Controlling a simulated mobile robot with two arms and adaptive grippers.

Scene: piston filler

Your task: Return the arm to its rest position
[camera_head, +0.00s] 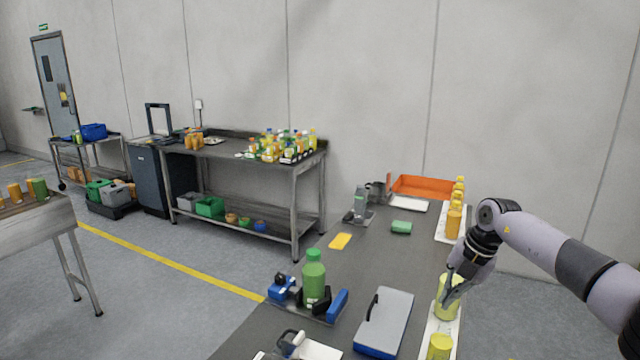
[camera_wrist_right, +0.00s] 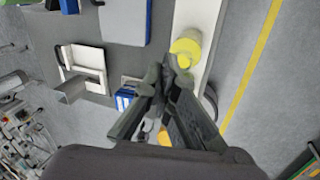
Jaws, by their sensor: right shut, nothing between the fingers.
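My right arm enters the head view from the right edge. My right gripper (camera_head: 450,292) is low over the right side of the dark workbench, in front of a yellow-green bottle (camera_head: 445,305) on a white strip. In the right wrist view the gripper's fingertips (camera_wrist_right: 170,75) meet, with nothing between them. A yellow round container (camera_wrist_right: 186,50) shows just beyond the fingertips there; I cannot tell whether they touch it. My left gripper and left arm are not in the head view.
The workbench (camera_head: 390,265) holds a green bottle (camera_head: 314,278) in a blue clamp fixture, a grey-blue case (camera_head: 385,322), a yellow block (camera_head: 341,241), a green block (camera_head: 401,227) and an orange tray (camera_head: 424,184). Orange bottles (camera_head: 454,215) line the white strip at the back right.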

